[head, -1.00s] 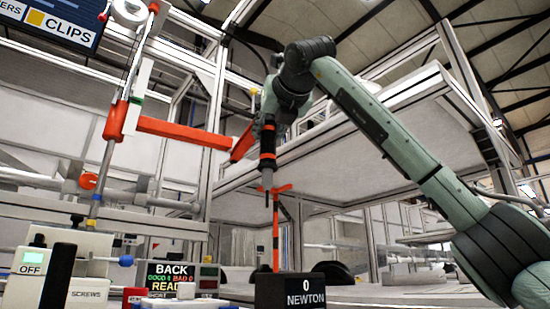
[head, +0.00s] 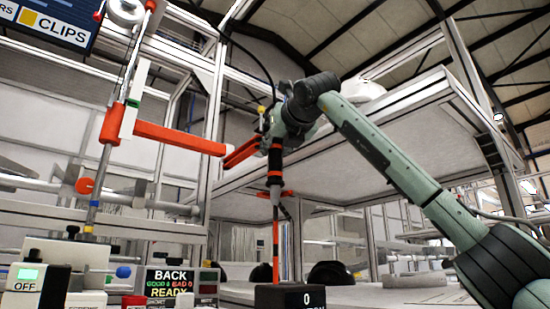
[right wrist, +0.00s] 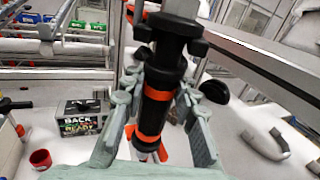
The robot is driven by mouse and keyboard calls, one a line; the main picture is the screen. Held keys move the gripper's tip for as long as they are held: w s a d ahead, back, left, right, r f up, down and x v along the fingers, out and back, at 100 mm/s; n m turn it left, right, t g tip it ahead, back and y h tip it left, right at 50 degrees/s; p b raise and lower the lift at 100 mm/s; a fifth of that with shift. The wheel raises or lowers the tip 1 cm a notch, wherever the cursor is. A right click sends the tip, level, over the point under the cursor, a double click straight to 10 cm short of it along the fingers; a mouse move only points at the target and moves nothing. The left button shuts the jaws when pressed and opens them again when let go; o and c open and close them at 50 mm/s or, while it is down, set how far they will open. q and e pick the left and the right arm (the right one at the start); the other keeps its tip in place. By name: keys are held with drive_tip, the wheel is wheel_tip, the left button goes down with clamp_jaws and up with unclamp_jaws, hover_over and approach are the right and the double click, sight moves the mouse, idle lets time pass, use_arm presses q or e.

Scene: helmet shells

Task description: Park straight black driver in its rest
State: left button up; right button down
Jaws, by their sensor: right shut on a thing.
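The straight black driver (head: 275,180) has orange bands and hangs upright, tip down, in the head view. My right gripper (head: 275,150) is shut on its body; the right wrist view shows the black, orange-banded driver (right wrist: 152,118) between the two grey fingers. Below the driver, a thin orange-red post (head: 276,250) with dark bands and a small red fork at its top stands behind the black NEWTON box (head: 290,297). In the head view the driver's tip overlaps the fork; whether they touch I cannot tell. No separate rest is clearly identifiable. My left gripper is not in view.
An orange-red jointed arm (head: 180,138) reaches from a post at left toward the driver. A BACK/READY display (head: 170,282) and a box marked OFF (head: 28,280) stand at lower left. A red cup (right wrist: 40,159) shows in the right wrist view. A white shelf overhangs behind my arm.

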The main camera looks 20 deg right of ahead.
idle(0.3)
drive_tip(key=shift+c, duration=1.6)
unclamp_jaws()
drive_tip(key=shift+s, duration=0.1)
drive_tip(key=shift+s+f+b, duration=0.1)
drive_tip(key=shift+s+b, duration=1.05)
drive_tip(key=shift+s, duration=0.85)
drive_tip(key=s+b, duration=0.2)
drive_tip(key=s, duration=0.5)
drive_tip(key=shift+a, duration=0.15)
